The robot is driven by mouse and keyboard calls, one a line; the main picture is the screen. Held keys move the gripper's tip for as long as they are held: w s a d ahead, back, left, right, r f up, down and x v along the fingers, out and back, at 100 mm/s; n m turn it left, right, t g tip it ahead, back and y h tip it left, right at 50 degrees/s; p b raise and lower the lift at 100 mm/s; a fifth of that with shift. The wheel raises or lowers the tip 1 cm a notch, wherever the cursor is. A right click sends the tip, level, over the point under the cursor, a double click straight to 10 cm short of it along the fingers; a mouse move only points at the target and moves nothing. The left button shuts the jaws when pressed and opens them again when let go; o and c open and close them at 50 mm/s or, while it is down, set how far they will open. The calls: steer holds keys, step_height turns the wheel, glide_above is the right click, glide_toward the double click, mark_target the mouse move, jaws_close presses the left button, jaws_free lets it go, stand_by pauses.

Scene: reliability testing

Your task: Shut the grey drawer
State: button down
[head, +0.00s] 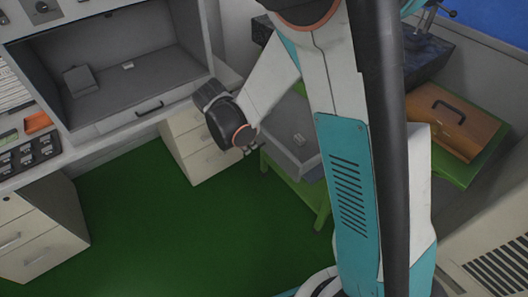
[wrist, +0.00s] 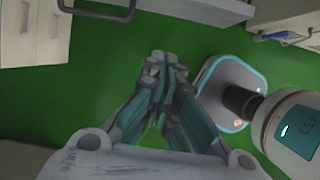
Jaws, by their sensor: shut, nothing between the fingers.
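The grey drawer (head: 284,139) is partly behind my arm in the head view, above a green frame, and it looks pulled out. A small light item (head: 298,138) shows at it. In the wrist view, a grey front with a bar handle (wrist: 207,12) at the top edge looks like part of this drawer. My gripper (head: 250,149) is at the drawer's left in the head view, above the green floor. In the wrist view my gripper (wrist: 163,68) has its fingers together with nothing between them. It appears apart from the handle. The drawer's far side is hidden.
A white drawer cabinet (head: 198,153) stands just left of my gripper. A grey recess (head: 135,85) with a dark handle is at upper left. A brown case (head: 455,120) lies at right. The green floor (head: 165,240) is clear in front.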

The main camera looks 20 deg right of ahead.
steer(key=w+d+f+b, duration=0.2)
steer(key=d+f+b, duration=0.2)
steer(key=d+f, duration=0.3)
steer(key=shift+f+b, duration=0.35)
steer(key=shift+f, duration=1.25)
steer(key=shift+w+d, duration=0.1)
